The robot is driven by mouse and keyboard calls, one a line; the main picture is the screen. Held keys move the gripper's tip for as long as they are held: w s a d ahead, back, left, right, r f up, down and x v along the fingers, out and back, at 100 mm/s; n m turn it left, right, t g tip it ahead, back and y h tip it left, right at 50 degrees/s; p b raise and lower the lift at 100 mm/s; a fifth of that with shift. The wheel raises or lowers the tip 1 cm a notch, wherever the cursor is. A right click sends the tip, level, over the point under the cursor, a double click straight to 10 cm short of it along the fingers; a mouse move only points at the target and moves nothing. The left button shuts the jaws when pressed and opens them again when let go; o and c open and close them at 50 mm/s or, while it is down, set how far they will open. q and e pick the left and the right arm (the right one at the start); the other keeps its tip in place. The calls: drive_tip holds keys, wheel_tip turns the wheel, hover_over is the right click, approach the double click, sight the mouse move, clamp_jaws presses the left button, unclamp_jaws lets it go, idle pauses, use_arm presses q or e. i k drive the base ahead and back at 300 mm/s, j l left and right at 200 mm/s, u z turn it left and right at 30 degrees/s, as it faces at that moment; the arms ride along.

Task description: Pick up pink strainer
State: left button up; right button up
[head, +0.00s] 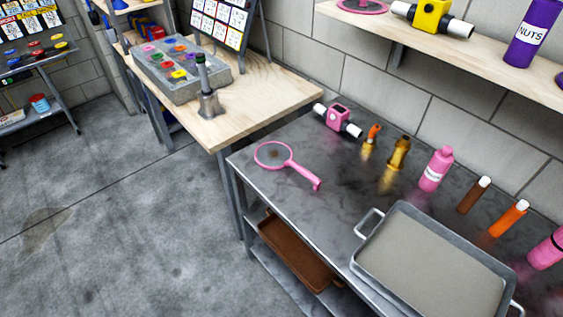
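The pink strainer (288,165) lies flat on the dark metal table (335,205), near its left end. Its round mesh head is towards the left and its handle points to the lower right. Nothing touches it. Neither of my grippers shows in the head view.
A grey tray (430,270) with handles sits at the table's front right. Along the back stand a pink and white fitting (338,121), a brass piece (398,154), a pink bottle (436,169) and several tubes. A wooden table (245,100) adjoins at the left. Open floor (110,220) lies left.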

sight(272, 155)
drive_tip(key=j+z, duration=0.1)
drive_tip(key=z, duration=0.5)
drive_tip(key=j+z, duration=0.5)
drive_tip(key=j, duration=0.3)
drive_tip(key=j+z, duration=0.45)
drive_tip(key=j, duration=0.4)
drive_tip(key=k+j, duration=0.1)
drive_tip(key=j, duration=0.75)
drive_tip(key=k+j+z, duration=0.1)
drive_tip(key=j, duration=0.3)
drive_tip(key=k+j, duration=0.1)
drive_tip(key=j, duration=0.35)
drive_tip(key=k+j, duration=0.1)
drive_tip(key=j, duration=0.3)
